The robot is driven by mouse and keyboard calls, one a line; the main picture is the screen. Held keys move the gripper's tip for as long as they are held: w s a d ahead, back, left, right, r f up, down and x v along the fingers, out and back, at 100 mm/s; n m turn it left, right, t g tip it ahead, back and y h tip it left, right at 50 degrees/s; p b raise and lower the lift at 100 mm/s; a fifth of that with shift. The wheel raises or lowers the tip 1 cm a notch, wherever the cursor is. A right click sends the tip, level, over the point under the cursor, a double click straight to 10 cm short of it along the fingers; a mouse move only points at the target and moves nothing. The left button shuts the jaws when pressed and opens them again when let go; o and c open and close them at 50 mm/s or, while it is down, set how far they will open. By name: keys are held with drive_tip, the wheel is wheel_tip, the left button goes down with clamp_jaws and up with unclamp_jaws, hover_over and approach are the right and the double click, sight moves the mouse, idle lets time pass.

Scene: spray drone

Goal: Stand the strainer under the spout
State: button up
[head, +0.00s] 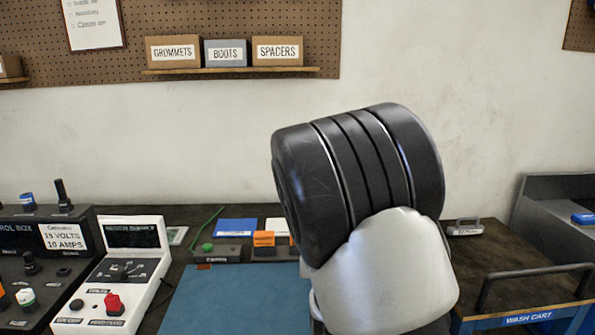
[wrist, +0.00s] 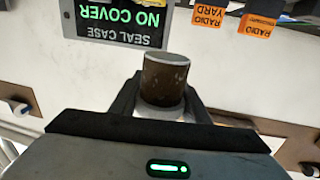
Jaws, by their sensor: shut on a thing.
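In the wrist view my gripper (wrist: 160,103) is shut on a short cylinder with a dark brown, worn side and a grey flat end, probably the strainer (wrist: 163,80). A pale band shows at its base between the fingers. In the head view my own arm fills the middle and right of centre, and neither my gripper nor the strainer shows there. I cannot make out a spout in either view.
The wrist view shows a dark sign (wrist: 118,18) and orange radio tags (wrist: 257,24), upside down. In the head view, a control box (head: 45,265), a white panel (head: 115,275), a blue mat (head: 225,300) and a wash cart (head: 530,300) stand along the bench.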

drive_tip(key=s+d+f+y, duration=0.1)
drive_tip(key=d, duration=0.5)
wheel_tip(320, 180, up, 18)
drive_tip(key=n+p, duration=0.1)
drive_tip(key=p, duration=1.7)
drive_tip(key=s+f, duration=0.3)
drive_tip(key=f, duration=0.3)
drive_tip(key=s+f, duration=0.3)
drive_tip(key=f, duration=0.4)
drive_tip(key=shift+s+f+y, duration=0.3)
drive_tip(key=shift+s, duration=0.1)
drive_tip(key=shift+d, duration=0.1)
